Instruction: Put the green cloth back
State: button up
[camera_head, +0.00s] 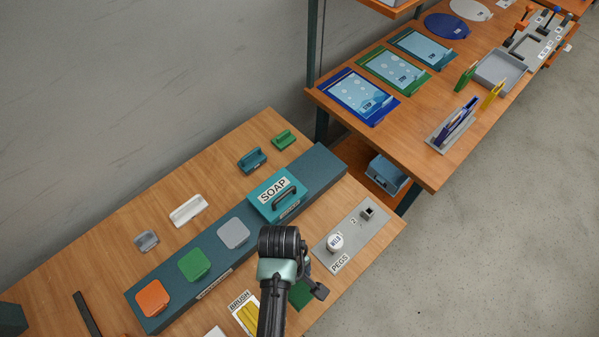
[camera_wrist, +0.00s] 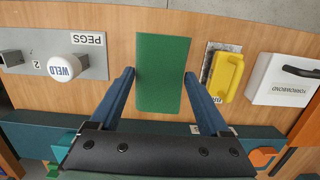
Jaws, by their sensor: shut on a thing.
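The green cloth (camera_wrist: 162,75) is a flat green rectangle between the two fingers of my gripper (camera_wrist: 160,76) in the wrist view. The fingers meet its left and right edges, and my gripper is shut on it. In the head view a dark green part of the cloth (camera_head: 301,294) shows beside my gripper, mostly covered by my arm. Whether the cloth touches the table or hangs just above it, I cannot tell.
A grey PEGS plate (camera_head: 351,238) with a white WELD knob lies right of my arm. A yellow brush (camera_wrist: 226,76) is on the cloth's other side. A teal board (camera_head: 170,299) carries colored squares and a SOAP box (camera_head: 276,194). Small holders stand behind it.

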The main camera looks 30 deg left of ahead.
jog(key=shift+f, duration=3.5)
